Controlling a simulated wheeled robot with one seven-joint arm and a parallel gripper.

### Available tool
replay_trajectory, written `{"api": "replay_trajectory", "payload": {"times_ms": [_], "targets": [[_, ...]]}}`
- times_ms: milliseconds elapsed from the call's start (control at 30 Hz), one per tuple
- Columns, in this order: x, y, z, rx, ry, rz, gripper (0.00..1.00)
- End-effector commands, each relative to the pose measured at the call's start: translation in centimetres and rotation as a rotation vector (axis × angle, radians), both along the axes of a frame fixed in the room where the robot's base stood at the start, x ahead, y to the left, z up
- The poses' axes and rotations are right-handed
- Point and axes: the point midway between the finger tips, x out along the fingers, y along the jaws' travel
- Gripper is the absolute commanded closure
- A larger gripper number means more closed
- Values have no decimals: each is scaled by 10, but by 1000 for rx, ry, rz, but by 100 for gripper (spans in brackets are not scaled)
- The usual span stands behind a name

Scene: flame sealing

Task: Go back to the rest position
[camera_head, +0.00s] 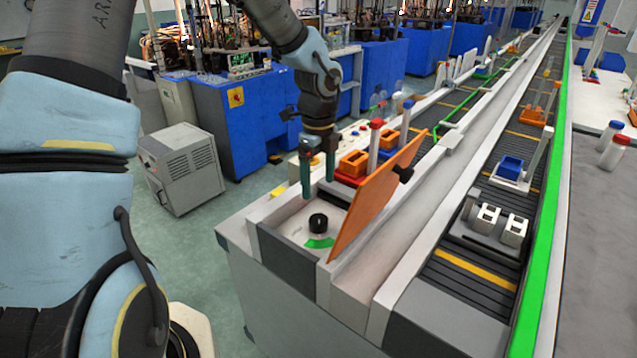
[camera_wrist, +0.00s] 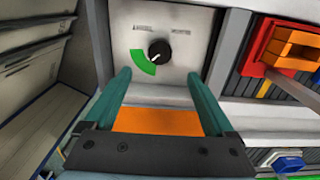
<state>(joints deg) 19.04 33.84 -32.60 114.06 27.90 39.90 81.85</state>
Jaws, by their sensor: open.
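My gripper (camera_head: 318,178) is in the air above the near end of the conveyor bench, fingers pointing down. Its two green fingers are apart with nothing between them; they also show in the wrist view (camera_wrist: 166,90). Below it is a white panel (camera_head: 290,225) with a black knob (camera_head: 318,222) and a green arc mark (camera_head: 319,242). In the wrist view the knob (camera_wrist: 159,49) and the green arc (camera_wrist: 142,63) lie beyond the fingertips, apart from them. An orange plate (camera_head: 375,195) stands tilted beside the panel, and an orange surface (camera_wrist: 160,121) shows between the fingers in the wrist view.
Red and orange holders (camera_head: 352,163) and upright tubes (camera_head: 375,140) stand just behind the gripper. A conveyor (camera_head: 470,275) with white blocks (camera_head: 500,222) and a blue holder (camera_head: 511,166) runs on the right. A grey cabinet (camera_head: 182,165) stands on the floor at left, with open floor before it.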

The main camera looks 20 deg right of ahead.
Motion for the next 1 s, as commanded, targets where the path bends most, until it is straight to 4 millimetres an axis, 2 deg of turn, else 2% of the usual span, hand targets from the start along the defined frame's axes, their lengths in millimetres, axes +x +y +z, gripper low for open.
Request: {"api": "replay_trajectory", "payload": {"times_ms": [233,367,467,600,733,833,900,1000], "targets": [[0,1,0,0,-1,8,11],[6,26,4,10,-9,164,11],[12,71,13,18,-24,468,11],[11,153,29,4,-52,1075,11],[-2,221,43,-45,-67,1652,11],[-17,259,51,-95,-64,2028,11],[-25,278,54,-129,-55,2231,11],[-35,294,57,-164,-42,2427,11]]}}
